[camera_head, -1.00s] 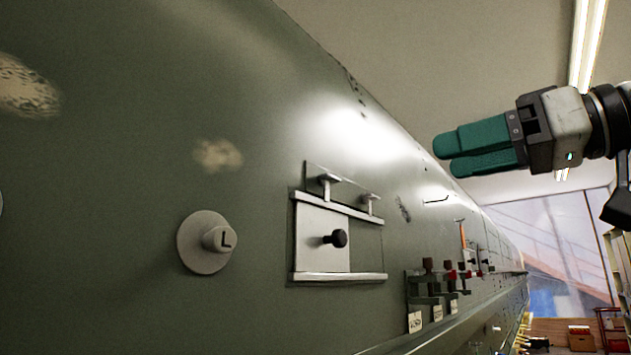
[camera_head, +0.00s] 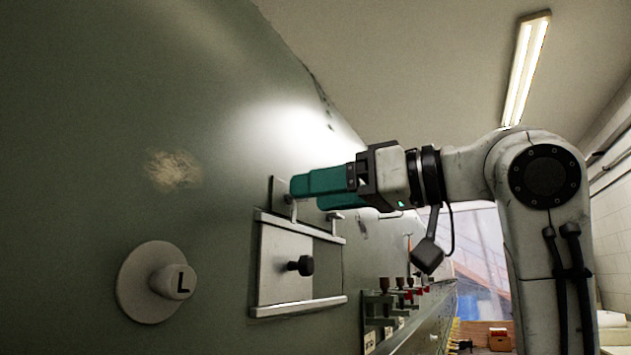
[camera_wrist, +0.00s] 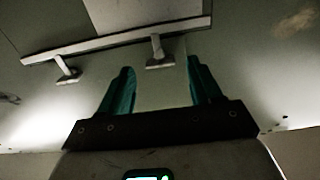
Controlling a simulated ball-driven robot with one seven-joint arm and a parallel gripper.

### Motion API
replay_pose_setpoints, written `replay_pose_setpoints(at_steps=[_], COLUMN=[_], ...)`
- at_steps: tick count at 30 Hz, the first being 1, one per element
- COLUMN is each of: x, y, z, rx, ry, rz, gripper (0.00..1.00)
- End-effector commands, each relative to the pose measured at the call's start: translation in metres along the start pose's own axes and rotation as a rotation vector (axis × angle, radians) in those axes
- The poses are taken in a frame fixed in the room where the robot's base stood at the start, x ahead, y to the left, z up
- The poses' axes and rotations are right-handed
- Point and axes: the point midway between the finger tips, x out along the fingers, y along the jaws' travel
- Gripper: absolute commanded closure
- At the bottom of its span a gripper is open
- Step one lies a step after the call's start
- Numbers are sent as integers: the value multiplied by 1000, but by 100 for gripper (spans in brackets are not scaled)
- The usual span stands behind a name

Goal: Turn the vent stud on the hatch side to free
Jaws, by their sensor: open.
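Two pale T-shaped studs stand on the grey-green hull above the hatch's upper rail; no label shows which is the vent stud. The near stud (camera_head: 293,208) is partly hidden by my gripper (camera_head: 303,194). The far stud (camera_head: 334,217) stands to its right. In the wrist view, the near stud (camera_wrist: 158,54) appears between and just beyond the teal fingertips of my gripper (camera_wrist: 160,72), and the far stud (camera_wrist: 67,75) is left of them. My gripper is open and empty; contact is not visible. The hatch has a pale sliding plate (camera_head: 275,262) with a black knob (camera_head: 301,265).
A round white knob marked L (camera_head: 172,282) sticks out left of the hatch. The lower rail (camera_head: 297,307) runs under the plate. Several small clamps (camera_head: 385,300) stand farther right along the hull. Open air lies right of the hull, below my arm.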

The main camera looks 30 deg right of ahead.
Motion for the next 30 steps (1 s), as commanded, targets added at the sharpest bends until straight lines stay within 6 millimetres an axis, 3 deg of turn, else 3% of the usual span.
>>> replay_pose_setpoints(at_steps=[6, 14, 30], x=[14, 15, 14], y=[0, 0, 0], z=[0, 1, 0], rx=[1, 0, 0], ry=[0, 1, 1], rz=[0, 0, 0], gripper=[36, 36, 87])
